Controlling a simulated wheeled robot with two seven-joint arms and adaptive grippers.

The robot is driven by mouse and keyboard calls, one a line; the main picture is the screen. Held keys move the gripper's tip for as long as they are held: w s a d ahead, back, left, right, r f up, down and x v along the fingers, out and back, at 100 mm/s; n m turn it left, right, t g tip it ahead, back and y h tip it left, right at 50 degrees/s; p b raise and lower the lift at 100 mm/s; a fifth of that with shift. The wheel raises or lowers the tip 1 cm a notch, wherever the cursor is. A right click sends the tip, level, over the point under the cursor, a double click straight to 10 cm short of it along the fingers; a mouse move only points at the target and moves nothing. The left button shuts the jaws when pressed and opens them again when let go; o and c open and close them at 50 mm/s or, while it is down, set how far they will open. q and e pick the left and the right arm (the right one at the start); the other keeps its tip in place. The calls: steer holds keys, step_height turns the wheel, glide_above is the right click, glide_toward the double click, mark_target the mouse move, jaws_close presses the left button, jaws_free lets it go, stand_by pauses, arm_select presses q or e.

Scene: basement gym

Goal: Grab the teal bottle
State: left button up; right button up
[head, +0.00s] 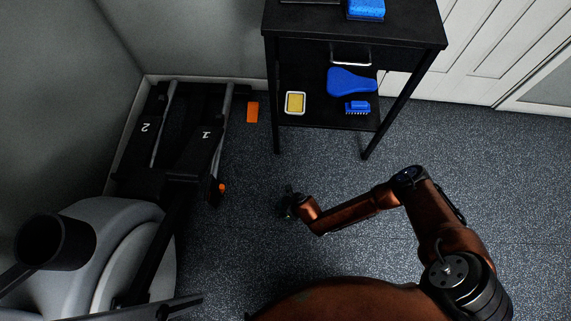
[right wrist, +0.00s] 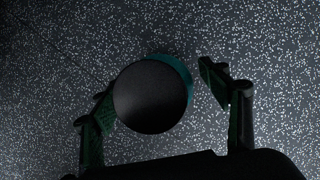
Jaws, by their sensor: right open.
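The teal bottle (right wrist: 152,98) shows in the right wrist view, seen from above, with a round black top facing the camera and a teal edge behind it. It is between the two fingers of my right gripper (right wrist: 160,92), which is open, with a gap at the right finger. The left finger is close to the bottle's side; I cannot tell whether it touches. In the head view my right gripper (head: 290,204) is small and dark over the floor, and I cannot make out the bottle there. My left gripper is not in view.
A black shelf table (head: 346,62) stands at the back, with a yellow sponge-like item (head: 295,102) and blue items (head: 352,82) on its lower shelf. Exercise equipment (head: 190,140) stands at the left. An orange block (head: 253,112) lies near the wall. Speckled floor (head: 250,235) is clear around the gripper.

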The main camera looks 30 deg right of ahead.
steer(key=shift+c, duration=0.5)
steer(key=c, duration=1.6)
